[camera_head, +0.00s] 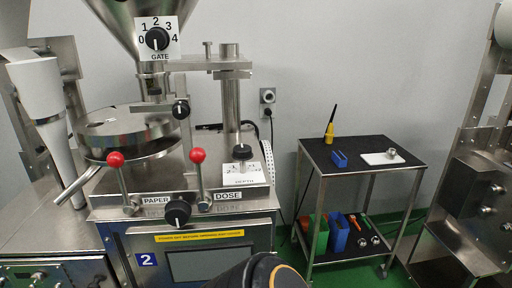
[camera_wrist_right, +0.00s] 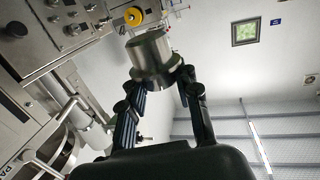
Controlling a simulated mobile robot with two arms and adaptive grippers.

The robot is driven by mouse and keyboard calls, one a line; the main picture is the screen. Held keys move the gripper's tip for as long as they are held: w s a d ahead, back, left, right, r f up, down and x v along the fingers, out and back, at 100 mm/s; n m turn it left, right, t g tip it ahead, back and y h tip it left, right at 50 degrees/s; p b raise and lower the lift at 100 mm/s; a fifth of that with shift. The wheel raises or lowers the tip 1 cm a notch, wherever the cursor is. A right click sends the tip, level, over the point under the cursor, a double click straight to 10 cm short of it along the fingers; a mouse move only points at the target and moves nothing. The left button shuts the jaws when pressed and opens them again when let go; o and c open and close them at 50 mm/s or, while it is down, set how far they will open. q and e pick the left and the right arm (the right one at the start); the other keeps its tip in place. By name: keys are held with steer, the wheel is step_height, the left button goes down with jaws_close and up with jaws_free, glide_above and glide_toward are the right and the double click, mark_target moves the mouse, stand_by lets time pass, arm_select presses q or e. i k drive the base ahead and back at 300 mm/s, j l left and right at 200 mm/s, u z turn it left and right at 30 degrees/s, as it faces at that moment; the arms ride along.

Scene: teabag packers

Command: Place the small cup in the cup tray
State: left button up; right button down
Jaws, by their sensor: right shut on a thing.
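A small metal cup (camera_wrist_right: 150,53) is between the fingers of my right gripper (camera_wrist_right: 160,82) in the right wrist view. The gripper is shut on it, and the cup sticks out beyond the fingertips. In the head view neither the held cup nor my right gripper shows. A small flat white tray (camera_head: 378,159) lies on the top of the cart at the right, with a small metal piece (camera_head: 392,152) on it. I cannot tell whether this is the cup tray. My left gripper is in neither view.
The packing machine (camera_head: 180,215), with two red-knobbed levers, stands at the left. Green floor shows around the cart.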

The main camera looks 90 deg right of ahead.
mark_target(373, 159)
steer(key=z, duration=1.85)
